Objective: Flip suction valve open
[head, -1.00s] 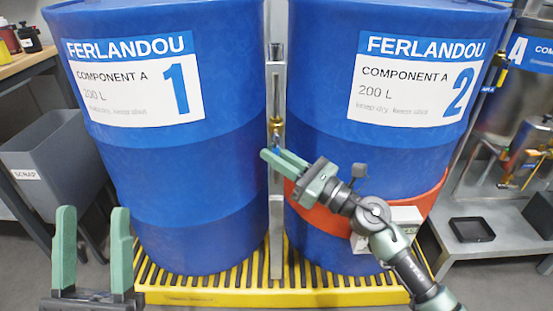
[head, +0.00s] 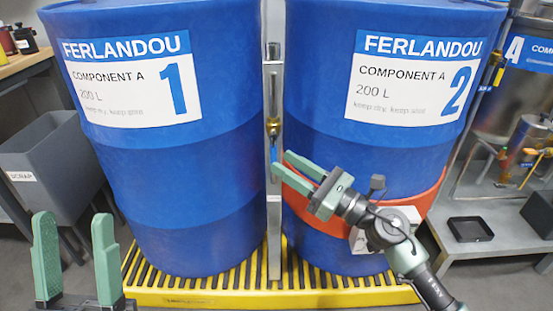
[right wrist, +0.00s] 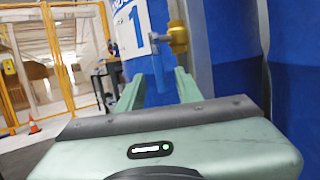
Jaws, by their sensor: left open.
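The suction valve is a brass fitting (head: 273,126) on the metal post between the two blue drums, with a blue lever (head: 274,152) hanging down below it. My right gripper (head: 280,161) is open, its fingertips at the lever's height and close to it. In the right wrist view the brass fitting (right wrist: 178,38) is above the fingers, and the blue lever (right wrist: 159,68) appears in the gap between them. I cannot tell whether a finger touches it. My left gripper (head: 74,217) is open and empty at the lower left, in front of drum 1.
Drum 1 (head: 180,170) and drum 2 (head: 360,145) stand on a yellow grated pallet (head: 200,297), either side of the metal post (head: 274,230). Drum 2 has an orange band (head: 310,239). A grey scrap bin (head: 45,165) is left; a black tray (head: 470,229) sits right.

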